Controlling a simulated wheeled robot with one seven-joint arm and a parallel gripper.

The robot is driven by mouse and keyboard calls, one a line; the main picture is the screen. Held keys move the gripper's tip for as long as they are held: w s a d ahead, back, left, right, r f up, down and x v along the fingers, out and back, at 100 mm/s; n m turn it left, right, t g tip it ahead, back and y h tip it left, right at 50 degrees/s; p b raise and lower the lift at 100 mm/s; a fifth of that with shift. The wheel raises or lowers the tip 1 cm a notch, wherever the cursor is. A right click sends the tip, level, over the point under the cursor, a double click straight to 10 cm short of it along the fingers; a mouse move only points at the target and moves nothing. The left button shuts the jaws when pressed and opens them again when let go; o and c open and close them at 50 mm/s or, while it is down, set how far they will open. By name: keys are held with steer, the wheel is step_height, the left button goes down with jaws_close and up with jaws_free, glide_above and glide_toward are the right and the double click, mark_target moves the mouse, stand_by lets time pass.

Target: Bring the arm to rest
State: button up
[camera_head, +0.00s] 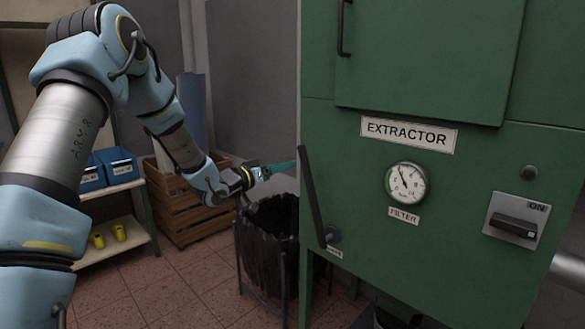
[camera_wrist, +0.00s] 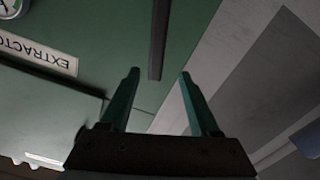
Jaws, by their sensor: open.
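My arm stretches from the left edge of the head view, bends at the top and comes down to my gripper (camera_head: 284,166). The gripper is beside the left edge of the green extractor cabinet (camera_head: 450,70), near a dark lever (camera_head: 312,195). In the wrist view my gripper's two green fingers (camera_wrist: 160,85) stand apart with nothing between them. The dark lever (camera_wrist: 158,40) shows beyond the fingertips in that view. Whether a finger touches the lever or cabinet cannot be told.
A black-lined bin (camera_head: 268,240) stands below my gripper. A wooden crate (camera_head: 185,205), blue boxes (camera_head: 120,165) and a shelf with yellow items (camera_head: 108,237) are behind my arm. The cabinet carries a gauge (camera_head: 405,184) and an ON switch (camera_head: 516,222). Tiled floor shows at lower left.

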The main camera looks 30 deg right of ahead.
steer(key=shift+s+a, duration=0.2)
steer(key=shift+a, duration=0.4)
